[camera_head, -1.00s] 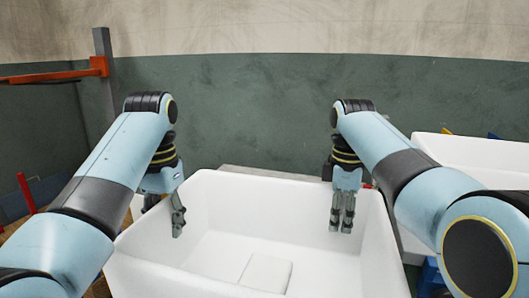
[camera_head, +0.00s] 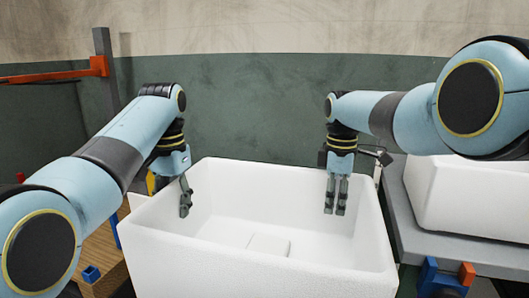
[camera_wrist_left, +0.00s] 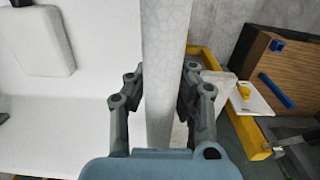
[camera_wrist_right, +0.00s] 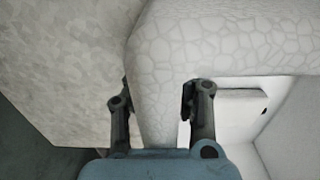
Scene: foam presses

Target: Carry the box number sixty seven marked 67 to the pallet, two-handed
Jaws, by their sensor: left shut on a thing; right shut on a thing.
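A large white open foam box (camera_head: 262,274) fills the lower middle of the head view, with a raised square pad on its floor. No number 67 shows on the faces in view. My left gripper (camera_head: 185,203) is shut on its left rim; in the left wrist view the box wall (camera_wrist_left: 163,75) stands between the fingers. My right gripper (camera_head: 336,203) is shut at the far right part of the rim; its fingers straddle the wall in the right wrist view (camera_wrist_right: 155,105). The box looks roughly level. Its underside is hidden. I cannot identify the pallet with certainty.
Another white box (camera_head: 465,195) stands on a grey table (camera_head: 402,232) close at right. Blue and orange parts (camera_head: 440,277) show at its front. A wooden surface (camera_head: 103,258) lies at lower left. An orange bar (camera_head: 55,75) on a grey post is at upper left.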

